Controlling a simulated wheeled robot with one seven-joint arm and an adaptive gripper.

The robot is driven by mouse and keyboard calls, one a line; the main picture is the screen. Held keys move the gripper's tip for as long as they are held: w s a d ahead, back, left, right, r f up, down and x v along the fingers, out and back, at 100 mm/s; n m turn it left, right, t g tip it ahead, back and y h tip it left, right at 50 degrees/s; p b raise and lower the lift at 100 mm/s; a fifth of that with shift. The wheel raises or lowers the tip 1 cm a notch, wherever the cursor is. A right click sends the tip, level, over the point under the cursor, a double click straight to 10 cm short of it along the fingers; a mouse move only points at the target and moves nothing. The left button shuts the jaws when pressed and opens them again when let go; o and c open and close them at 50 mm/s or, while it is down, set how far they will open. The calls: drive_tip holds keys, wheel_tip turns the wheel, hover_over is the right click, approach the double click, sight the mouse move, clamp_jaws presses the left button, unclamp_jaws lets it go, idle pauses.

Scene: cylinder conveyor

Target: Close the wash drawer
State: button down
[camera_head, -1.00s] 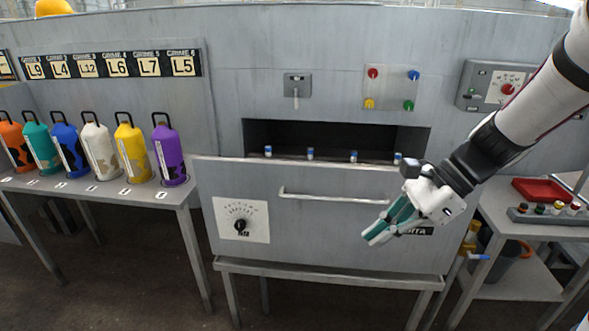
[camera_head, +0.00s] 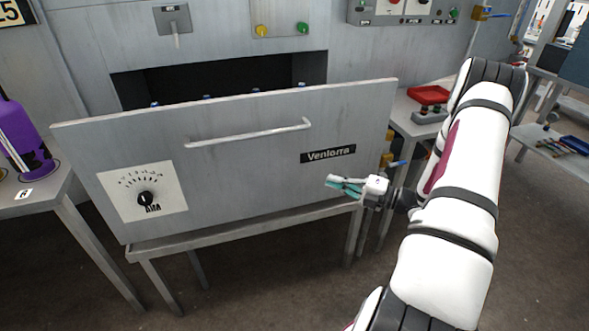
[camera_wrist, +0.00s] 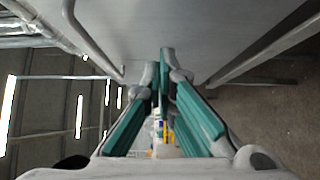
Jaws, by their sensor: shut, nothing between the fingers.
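The wash drawer (camera_head: 240,165) stands pulled out from the grey machine, with a dark gap behind its front panel. The panel carries a bar handle (camera_head: 248,132), a dial (camera_head: 146,198) and a "Ventorra" label (camera_head: 328,154). Tops of several small blue-capped cylinders (camera_head: 207,97) show behind the panel's upper edge. My gripper (camera_head: 334,184) is shut and empty, in front of the panel's lower right part, below the label. In the wrist view its green fingers (camera_wrist: 163,80) are together, and the panel (camera_wrist: 190,25) and the handle (camera_wrist: 85,40) show beyond. I cannot tell whether the fingers touch the panel.
A metal stand (camera_head: 240,235) is under the drawer. A purple bottle (camera_head: 22,140) stands on a table at the left. A side table at the right holds a red tray (camera_head: 428,95). Open floor lies in front.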

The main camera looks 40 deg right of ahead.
approach(286, 159)
drive_tip(key=w+a, duration=0.3)
drive_tip(key=shift+w+d+f+b, duration=0.1)
drive_tip(key=shift+w+d+b, duration=0.2)
drive_tip(key=shift+w, duration=0.25)
drive_tip(key=shift+w, duration=0.1)
